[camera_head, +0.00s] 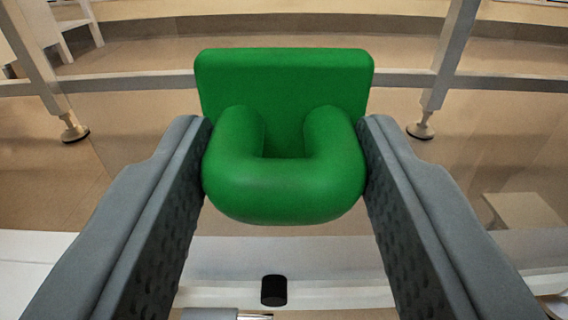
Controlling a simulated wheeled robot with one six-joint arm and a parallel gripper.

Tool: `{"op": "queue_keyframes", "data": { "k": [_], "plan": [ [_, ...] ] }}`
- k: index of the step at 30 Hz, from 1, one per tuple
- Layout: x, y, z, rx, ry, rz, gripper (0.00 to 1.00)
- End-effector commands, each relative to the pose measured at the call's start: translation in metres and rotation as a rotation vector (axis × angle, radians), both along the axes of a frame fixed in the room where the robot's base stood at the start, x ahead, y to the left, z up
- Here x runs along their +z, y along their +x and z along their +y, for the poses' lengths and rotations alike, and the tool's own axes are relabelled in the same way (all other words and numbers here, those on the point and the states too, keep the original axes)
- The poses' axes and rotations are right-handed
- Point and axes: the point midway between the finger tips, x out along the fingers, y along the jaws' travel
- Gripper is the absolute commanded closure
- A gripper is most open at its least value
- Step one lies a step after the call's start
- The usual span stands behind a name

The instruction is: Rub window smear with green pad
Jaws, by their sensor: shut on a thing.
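The green pad (284,85) is a flat block with a thick looped green handle in the middle of the view. My gripper (284,170) is shut on the handle, with one grey finger against each side. The pad faces away from the camera, so its far face is hidden. I cannot make out a window smear or a clear window surface; the pad may hide part of what lies beyond it. I cannot tell whether the pad touches anything ahead.
A pale ledge (70,250) with a small black cylinder (273,290) lies below my gripper. Beyond are pale frame legs with round feet (421,130), a crossbar (130,81) and tan floor. A pale block-like thing (523,211) shows at right.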

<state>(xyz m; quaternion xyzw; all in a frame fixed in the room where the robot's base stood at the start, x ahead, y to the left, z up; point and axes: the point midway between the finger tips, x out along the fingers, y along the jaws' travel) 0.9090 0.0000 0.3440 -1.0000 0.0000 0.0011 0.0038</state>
Motion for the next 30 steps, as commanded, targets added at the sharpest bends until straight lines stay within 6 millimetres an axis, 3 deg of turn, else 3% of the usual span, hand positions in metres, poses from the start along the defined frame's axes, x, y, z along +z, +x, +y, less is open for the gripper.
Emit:
{"op": "queue_keyframes", "data": {
  "k": [11, 30],
  "plan": [
    [0.000, 0.003, -0.004, -0.001, 0.000, -0.001, 0.75],
    [0.000, 0.001, -0.041, 0.000, 0.000, -0.001, 0.75]
  ]
}}
